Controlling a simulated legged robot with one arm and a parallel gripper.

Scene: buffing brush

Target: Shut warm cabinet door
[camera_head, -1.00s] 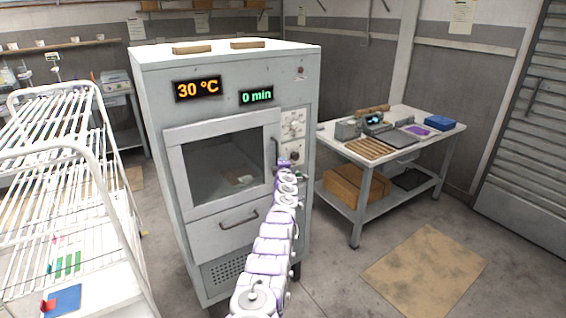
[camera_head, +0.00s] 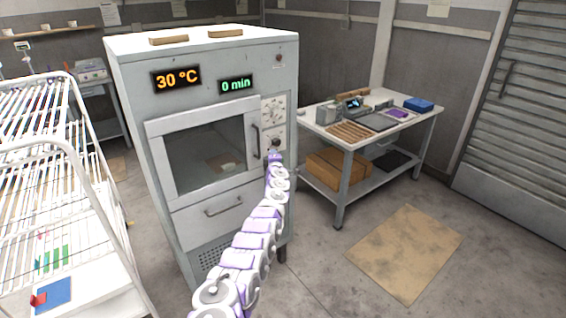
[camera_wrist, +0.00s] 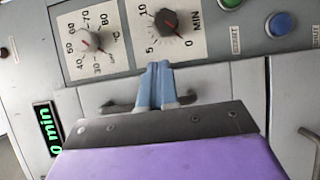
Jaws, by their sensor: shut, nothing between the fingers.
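The warm cabinet (camera_head: 125,100) stands left of centre in the head view, its displays reading 30 °C and 0 min. Its windowed door (camera_head: 160,150) looks flush with the front; I cannot tell whether a thin gap remains. The door handle (camera_head: 256,142) is on the door's right edge. My gripper (camera_head: 274,150) is just right of it, in front of the lower dial. In the wrist view my blue fingers (camera_wrist: 156,70) are together and empty, pointing toward the timer knob (camera_wrist: 178,22). They hide the middle of the door handle (camera_wrist: 116,106).
A drawer with a handle (camera_head: 223,208) is under the door. A white wire rack (camera_head: 70,190) stands close on the left. A worktable (camera_head: 330,140) with tools stands right of the cabinet. A brown mat (camera_head: 405,250) lies on the open floor at right.

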